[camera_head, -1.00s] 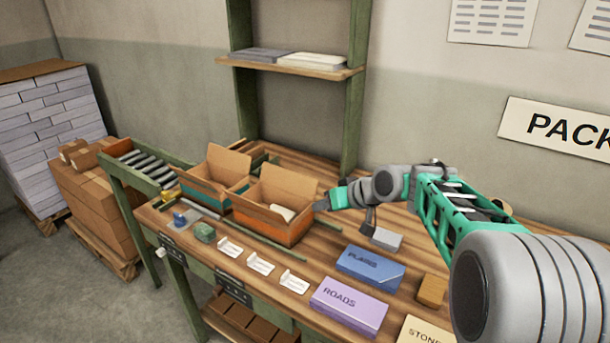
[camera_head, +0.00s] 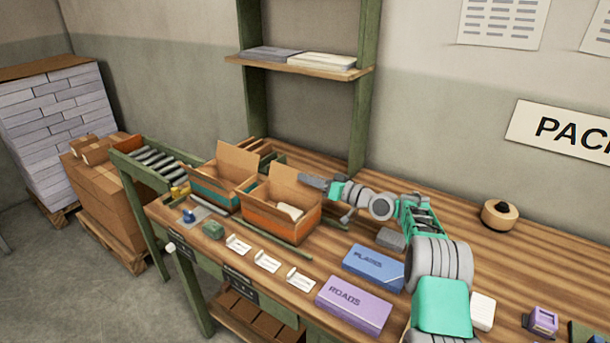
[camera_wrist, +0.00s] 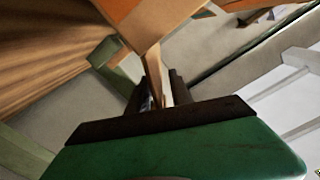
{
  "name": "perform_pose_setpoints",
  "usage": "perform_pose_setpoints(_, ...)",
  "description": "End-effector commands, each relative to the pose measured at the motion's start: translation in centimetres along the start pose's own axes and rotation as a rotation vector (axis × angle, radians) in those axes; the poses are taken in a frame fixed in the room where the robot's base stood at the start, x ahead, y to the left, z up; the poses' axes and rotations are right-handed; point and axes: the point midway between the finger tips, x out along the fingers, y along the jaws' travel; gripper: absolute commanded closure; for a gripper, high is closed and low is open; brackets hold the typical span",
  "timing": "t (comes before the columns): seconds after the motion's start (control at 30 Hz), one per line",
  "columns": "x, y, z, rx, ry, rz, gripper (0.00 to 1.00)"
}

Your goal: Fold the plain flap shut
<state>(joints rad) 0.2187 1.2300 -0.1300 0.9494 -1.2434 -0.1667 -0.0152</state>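The orange-banded cardboard box (camera_head: 268,222) stands open on the bench with a pale item (camera_head: 290,211) inside. Its plain brown flap (camera_head: 284,178) stands up along the far side. My gripper (camera_head: 308,180) is at the right end of this flap, above the box's far right corner. In the wrist view, a brown cardboard piece (camera_wrist: 152,28) narrows down to between the two dark fingers of my gripper (camera_wrist: 162,85). A small gap shows there; I cannot tell whether the fingers press on the cardboard.
A teal-banded open box (camera_head: 213,192) stands just left. Three white cards (camera_head: 267,261) lie in front, with the blue PLAINS box (camera_head: 374,267) and purple ROADS box (camera_head: 352,303) to the right. A shelf post (camera_head: 364,85) rises behind. The bench's back right is mostly clear.

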Motion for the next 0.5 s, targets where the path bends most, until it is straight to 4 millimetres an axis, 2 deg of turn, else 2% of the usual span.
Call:
perform_pose_setpoints(0.1, 1.19, -0.06, -0.03, 0.000, 0.000, -0.001, 0.75)
perform_pose_setpoints(0.37, 1.39, 0.02, 0.01, 0.000, 0.000, 0.001, 0.75)
perform_pose_setpoints(0.5, 1.39, 0.02, 0.02, 0.000, -0.001, 0.001, 0.86)
